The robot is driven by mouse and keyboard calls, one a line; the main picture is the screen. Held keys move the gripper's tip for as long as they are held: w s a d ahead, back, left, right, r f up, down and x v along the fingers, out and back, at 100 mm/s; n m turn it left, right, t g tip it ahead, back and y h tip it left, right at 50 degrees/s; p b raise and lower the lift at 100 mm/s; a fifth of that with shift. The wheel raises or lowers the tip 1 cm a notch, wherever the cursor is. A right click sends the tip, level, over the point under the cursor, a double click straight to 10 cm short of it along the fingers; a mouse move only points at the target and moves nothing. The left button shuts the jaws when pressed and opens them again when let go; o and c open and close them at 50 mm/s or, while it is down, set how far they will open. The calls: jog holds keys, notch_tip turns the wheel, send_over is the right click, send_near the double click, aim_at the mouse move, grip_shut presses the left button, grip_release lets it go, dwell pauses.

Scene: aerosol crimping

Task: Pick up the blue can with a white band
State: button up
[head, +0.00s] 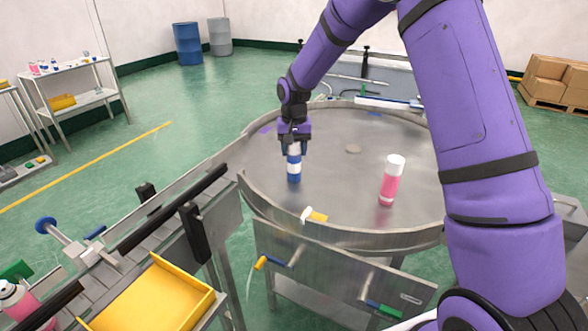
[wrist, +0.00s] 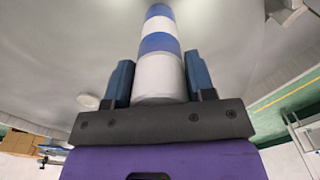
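The blue can with a white band (head: 294,170) is upright over the round metal table, left of its middle. It has a white cap end. My gripper (head: 294,149) is above it, pointing down, with its fingers on either side of the cap. In the wrist view the can (wrist: 159,43) runs straight out between the two blue-grey fingers of my gripper (wrist: 160,78). Any gap at the fingers is very thin; I cannot tell whether they press on the can. I cannot tell whether its base touches the table.
A pink can with a white cap (head: 391,182) stands on the round table (head: 340,190) to the right. A raised metal rim edges the table. A conveyor and a yellow tray (head: 150,302) are at the front left.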

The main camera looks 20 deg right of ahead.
jog(key=c, duration=0.7)
jog(key=shift+c, duration=0.3)
jog(key=shift+r, duration=0.15)
